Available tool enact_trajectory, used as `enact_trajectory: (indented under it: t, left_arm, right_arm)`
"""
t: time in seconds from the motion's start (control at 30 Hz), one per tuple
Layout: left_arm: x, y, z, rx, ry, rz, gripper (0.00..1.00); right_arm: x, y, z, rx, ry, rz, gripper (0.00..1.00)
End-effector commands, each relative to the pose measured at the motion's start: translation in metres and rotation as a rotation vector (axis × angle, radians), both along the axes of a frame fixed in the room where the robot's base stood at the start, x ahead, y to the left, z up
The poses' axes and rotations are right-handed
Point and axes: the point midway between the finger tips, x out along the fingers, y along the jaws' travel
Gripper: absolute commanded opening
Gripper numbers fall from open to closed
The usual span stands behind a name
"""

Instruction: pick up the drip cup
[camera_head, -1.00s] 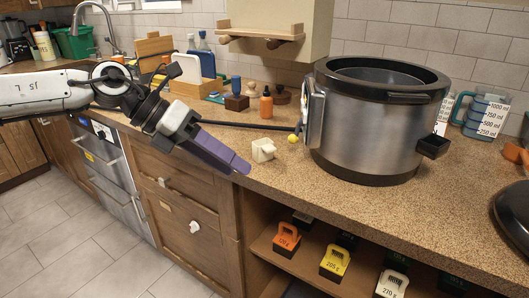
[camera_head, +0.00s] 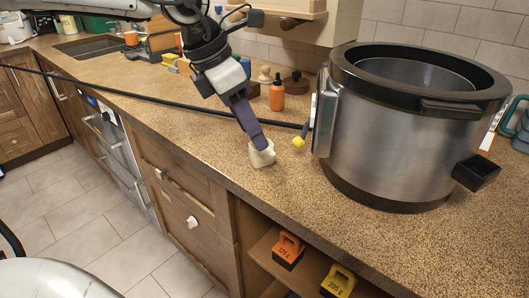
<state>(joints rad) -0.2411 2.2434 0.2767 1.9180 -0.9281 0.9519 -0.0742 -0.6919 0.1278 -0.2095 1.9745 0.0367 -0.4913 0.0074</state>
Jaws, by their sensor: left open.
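A small cream-coloured, block-like piece, which I take to be the drip cup (camera_head: 263,157), sits on the speckled countertop (camera_head: 222,141) near its front edge. It is left of the big steel cooker (camera_head: 385,140). My left gripper (camera_head: 259,142) reaches down from above, its purple fingers at the drip cup and covering part of its top. The gripper is open; I cannot tell whether the fingers touch the cup or straddle it. My right gripper is not in view.
A yellow ball-like tip (camera_head: 299,142) lies between the cup and cooker, near a long black cord (camera_head: 180,103). An orange bottle (camera_head: 277,96) stands behind. A black box (camera_head: 475,172) sticks out of the cooker's side. Orange (camera_head: 288,250) and yellow (camera_head: 339,282) weights sit on the shelf below.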

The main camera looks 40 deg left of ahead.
Motion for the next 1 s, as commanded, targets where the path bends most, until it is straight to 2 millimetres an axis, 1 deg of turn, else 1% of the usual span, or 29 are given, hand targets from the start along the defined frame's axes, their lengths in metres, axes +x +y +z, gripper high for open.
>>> enact_trajectory:
  t: [0.17, 0.4, 0.47, 0.6, 0.77, 1.0]
  left_arm:
    - [0.005, -0.003, -0.011, 0.001, 0.002, -0.001, 0.46]
    - [0.02, -0.013, -0.041, 0.001, 0.003, -0.001, 0.46]
    - [0.022, -0.014, -0.046, -0.001, 0.003, -0.001, 0.46]
    - [0.024, -0.015, -0.05, -0.002, -0.001, 0.0, 0.46]
    - [0.024, -0.015, -0.05, -0.002, -0.002, 0.0, 0.46]
    - [0.024, -0.015, -0.05, -0.002, -0.001, 0.0, 0.06]
  right_arm:
    - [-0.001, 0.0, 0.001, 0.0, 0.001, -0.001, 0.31]
    - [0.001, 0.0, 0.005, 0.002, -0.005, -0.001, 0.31]
    - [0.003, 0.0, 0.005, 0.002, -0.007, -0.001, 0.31]
    - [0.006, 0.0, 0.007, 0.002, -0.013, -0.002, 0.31]
    - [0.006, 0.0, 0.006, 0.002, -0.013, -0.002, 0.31]
    - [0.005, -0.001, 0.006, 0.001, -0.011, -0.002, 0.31]
